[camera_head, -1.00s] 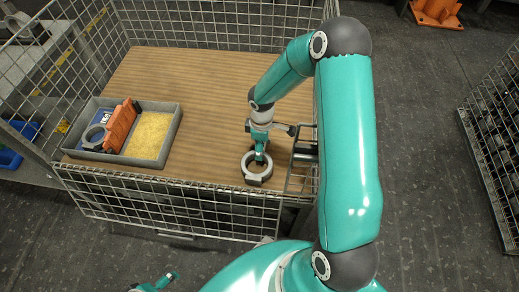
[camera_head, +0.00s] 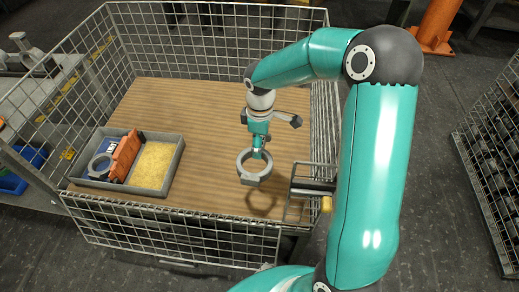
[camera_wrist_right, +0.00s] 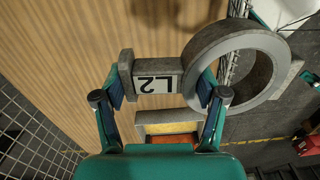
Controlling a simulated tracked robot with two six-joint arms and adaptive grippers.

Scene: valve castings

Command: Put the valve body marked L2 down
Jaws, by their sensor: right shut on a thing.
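The valve body marked L2 (camera_head: 250,180) is a grey ring with a block on its side. My right gripper (camera_head: 258,152) is shut on it and holds it above the wooden floor of the mesh crate (camera_head: 215,105), with a shadow on the boards below. In the right wrist view the label "L2" (camera_wrist_right: 156,85) reads upside down on the neck between the fingers (camera_wrist_right: 161,90). The ring part (camera_wrist_right: 270,41) is to the right, the end block to the left. My left gripper is not in view.
A grey tray (camera_head: 152,189) stands at the left of the crate floor, with an orange part (camera_head: 124,155), a grey ring and yellow filling. Mesh walls surround the floor. A small wire rack (camera_head: 297,207) is at the front right. The floor's middle and back are clear.

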